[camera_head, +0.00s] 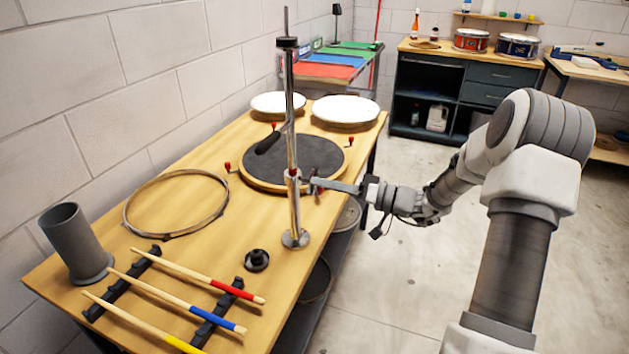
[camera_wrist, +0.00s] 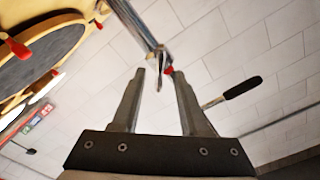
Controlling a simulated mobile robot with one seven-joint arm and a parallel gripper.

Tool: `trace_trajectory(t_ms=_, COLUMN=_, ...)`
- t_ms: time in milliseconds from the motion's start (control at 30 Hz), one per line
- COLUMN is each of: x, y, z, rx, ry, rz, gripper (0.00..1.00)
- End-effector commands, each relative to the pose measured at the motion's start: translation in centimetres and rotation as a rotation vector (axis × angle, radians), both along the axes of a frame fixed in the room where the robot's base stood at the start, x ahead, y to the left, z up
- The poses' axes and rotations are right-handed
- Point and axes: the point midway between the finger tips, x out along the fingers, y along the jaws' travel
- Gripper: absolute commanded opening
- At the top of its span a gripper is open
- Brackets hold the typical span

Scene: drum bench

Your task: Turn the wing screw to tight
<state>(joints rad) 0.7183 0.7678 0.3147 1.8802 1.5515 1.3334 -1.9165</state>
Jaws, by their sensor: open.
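The upright chrome post (camera_head: 292,210) stands on a round base at the right side of the bench. My gripper (camera_head: 318,184) reaches in from the right at clamp height. In the wrist view my gripper (camera_wrist: 161,74) is open, with the wing screw between or just beyond its fingertips. I cannot tell whether either finger touches it.
A lever with a black grip (camera_head: 268,143) sticks out from the post. A dark round pad (camera_head: 300,160) with red-tipped clamps lies behind it.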

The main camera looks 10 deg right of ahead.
Motion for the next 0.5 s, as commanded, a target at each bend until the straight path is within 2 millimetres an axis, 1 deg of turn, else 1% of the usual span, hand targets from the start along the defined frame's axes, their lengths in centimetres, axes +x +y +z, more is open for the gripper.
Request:
trace_trajectory(t_ms=33, x=0.4, y=0.7, z=0.0, rx=0.000, ry=0.000, rz=0.002, gripper=0.44)
trace_trajectory(t_ms=200, x=1.4, y=2.0, z=0.0, rx=0.001, ry=0.000, rz=0.001, gripper=0.44)
trace_trajectory(t_ms=500, x=1.6, y=2.4, z=0.0, rx=-0.001, ry=0.000, rz=-0.001, gripper=0.44)
